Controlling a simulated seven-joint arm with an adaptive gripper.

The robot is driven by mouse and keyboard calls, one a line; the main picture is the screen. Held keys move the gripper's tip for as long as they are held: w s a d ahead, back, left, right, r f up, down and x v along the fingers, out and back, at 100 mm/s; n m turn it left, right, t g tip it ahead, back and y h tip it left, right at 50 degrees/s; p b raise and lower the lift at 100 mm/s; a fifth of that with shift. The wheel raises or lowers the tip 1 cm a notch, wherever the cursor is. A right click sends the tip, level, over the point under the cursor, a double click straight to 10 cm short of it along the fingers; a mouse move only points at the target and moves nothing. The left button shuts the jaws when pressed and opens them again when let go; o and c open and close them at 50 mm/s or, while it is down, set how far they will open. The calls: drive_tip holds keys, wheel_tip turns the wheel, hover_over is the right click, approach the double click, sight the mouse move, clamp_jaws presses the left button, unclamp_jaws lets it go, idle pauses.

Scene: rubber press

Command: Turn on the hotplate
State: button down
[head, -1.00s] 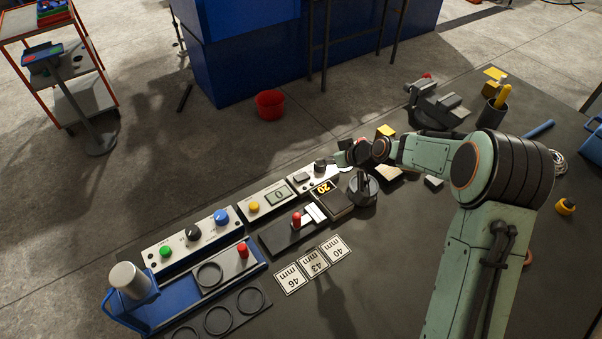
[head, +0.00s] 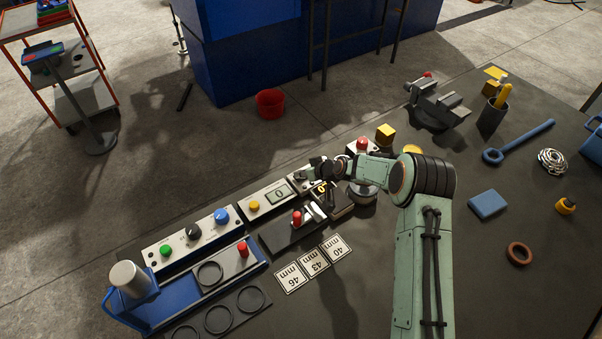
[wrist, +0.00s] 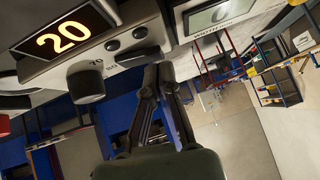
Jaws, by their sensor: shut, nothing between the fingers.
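The hotplate's display, lit with an orange 20 (wrist: 66,36), is at the upper left in the wrist view. Below it on the pale front panel are a dark round knob (wrist: 86,84) and small dark buttons (wrist: 138,32). My gripper (wrist: 159,72) has its fingers together and empty, just right of the knob and below the buttons; I cannot tell whether it touches the panel. In the head view my gripper (head: 319,187) is over the device, hiding most of its panel and display.
A unit with a grey screen (head: 279,197) and yellow button stands to the left. A red-handled lever (head: 297,218) is close in front. A red dome button (head: 362,143) and yellow block (head: 385,132) stand behind right. The right bench top holds a blue block (head: 487,204).

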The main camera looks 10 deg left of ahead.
drive_tip(key=shift+a+f, duration=0.1)
drive_tip(key=shift+f, duration=0.1)
drive_tip(key=shift+s+a+f+n+t+h, duration=0.1)
drive_tip(key=shift+s+f+n+t+h, duration=0.1)
drive_tip(key=shift+n+t+h, duration=0.15)
drive_tip(key=shift+w+f, duration=0.1)
drive_tip(key=shift+w+d, duration=0.1)
drive_tip(key=shift+d, duration=0.1)
drive_tip(key=shift+w+d+r, duration=0.25)
drive_tip(key=shift+w+d, duration=0.15)
drive_tip(key=shift+w, duration=0.05)
drive_tip(key=shift+r, duration=0.15)
